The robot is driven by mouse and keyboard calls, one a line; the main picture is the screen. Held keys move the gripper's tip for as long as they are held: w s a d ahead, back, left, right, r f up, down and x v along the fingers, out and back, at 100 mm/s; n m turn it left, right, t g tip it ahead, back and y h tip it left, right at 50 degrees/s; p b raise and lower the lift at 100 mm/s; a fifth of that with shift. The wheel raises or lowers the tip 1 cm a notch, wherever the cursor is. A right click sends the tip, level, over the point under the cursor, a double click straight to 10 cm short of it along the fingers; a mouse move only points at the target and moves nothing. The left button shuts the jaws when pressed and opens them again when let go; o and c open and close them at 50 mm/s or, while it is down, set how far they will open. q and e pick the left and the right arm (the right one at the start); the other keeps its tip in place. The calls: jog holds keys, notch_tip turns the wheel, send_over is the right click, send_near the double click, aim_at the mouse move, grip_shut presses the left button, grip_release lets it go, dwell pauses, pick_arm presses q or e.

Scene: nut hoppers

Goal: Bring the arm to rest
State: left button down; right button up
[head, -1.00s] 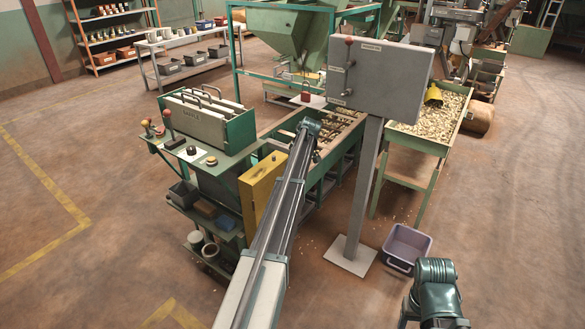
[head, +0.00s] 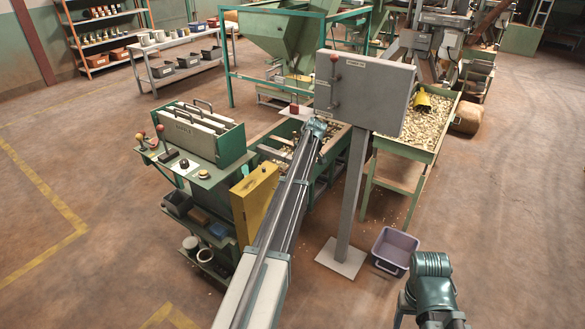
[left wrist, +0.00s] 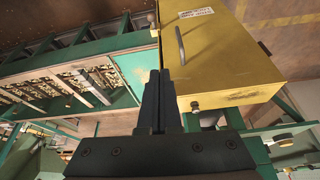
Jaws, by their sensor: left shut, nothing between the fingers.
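My left arm reaches out long and straight from the bottom of the head view, its teal wrist (head: 317,129) over the near end of the green trough (head: 330,158). The gripper itself is hidden beyond the wrist there. In the left wrist view my left gripper (left wrist: 160,80) shows its two dark fingers pressed together with nothing between them. The fingertips appear beside the yellow box (left wrist: 235,60); I cannot tell the gap. Of my right arm only a folded teal part shows at the bottom right of the head view; its gripper is out of view.
The yellow box (head: 251,205) and a green bench (head: 205,178) stand left of my arm. A grey cabinet (head: 372,95) on a post (head: 352,195) stands close on the right. A purple bin (head: 395,250) lies on the floor. Open floor is at the left and right.

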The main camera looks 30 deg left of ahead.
pick_arm(q)
jog(key=shift+p+v, duration=0.4)
jog(key=shift+v, duration=0.5)
pick_arm(e)
jog(key=shift+r, duration=0.85)
pick_arm(q)
jog(key=s+d+r+m+h+p, duration=0.1)
jog(key=s+d+m, duration=0.2)
jog(key=s+d, duration=0.35)
jog(key=s+d+m+p, duration=0.1)
jog(key=s+d+m, duration=0.25)
jog(key=d, duration=0.55)
jog(key=s+d+r+m+h+p, duration=0.1)
jog(key=s+d+m, duration=0.1)
jog(key=s+d, duration=0.45)
jog(key=s+d+r+m+p, duration=0.1)
jog(key=s+d+m, duration=0.4)
jog(key=s+d, duration=0.4)
jog(key=s+d+r+m+g+h+p, duration=0.1)
jog(key=s+d+m, duration=0.5)
jog(key=s, duration=0.8)
jog(key=d+p, duration=0.1)
jog(key=d, duration=0.2)
jog(key=shift+s+d+r, duration=0.15)
jog(key=shift+s+r, duration=0.05)
jog(key=shift+r, duration=0.1)
pick_arm(e)
notch_tip(320, 180, up, 6)
jog(key=shift+c, duration=0.3)
